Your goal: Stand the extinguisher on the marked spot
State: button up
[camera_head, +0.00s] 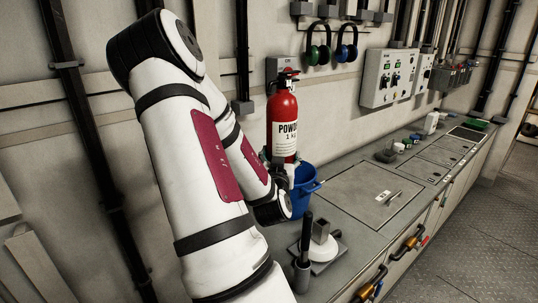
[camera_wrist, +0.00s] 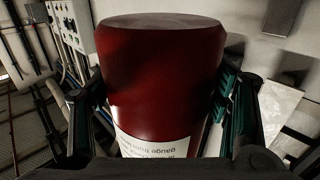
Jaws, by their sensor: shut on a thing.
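My arm hides part of the counter. I cannot make out the marked spot in either view.
The blue bucket (camera_head: 304,190) stands on the grey counter (camera_head: 352,228), close to my gripper. A white-based fixture (camera_head: 320,247) and a black-handled tool (camera_head: 305,245) stand nearer. Green (camera_head: 319,45) and blue (camera_head: 347,45) ear defenders hang on the wall.

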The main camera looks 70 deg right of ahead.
aim_at(288, 145)
jog(key=shift+s+r+p, duration=0.35)
jog(key=shift+r+p, duration=0.15)
jog(key=shift+r, duration=0.15)
jog(key=shift+s+r+p, duration=0.35)
jog(key=shift+r+p, duration=0.2)
jog(key=shift+r, duration=0.1)
jog(key=shift+s+r+p, duration=0.35)
jog(key=shift+r+p, duration=0.15)
jog(key=shift+r, duration=0.15)
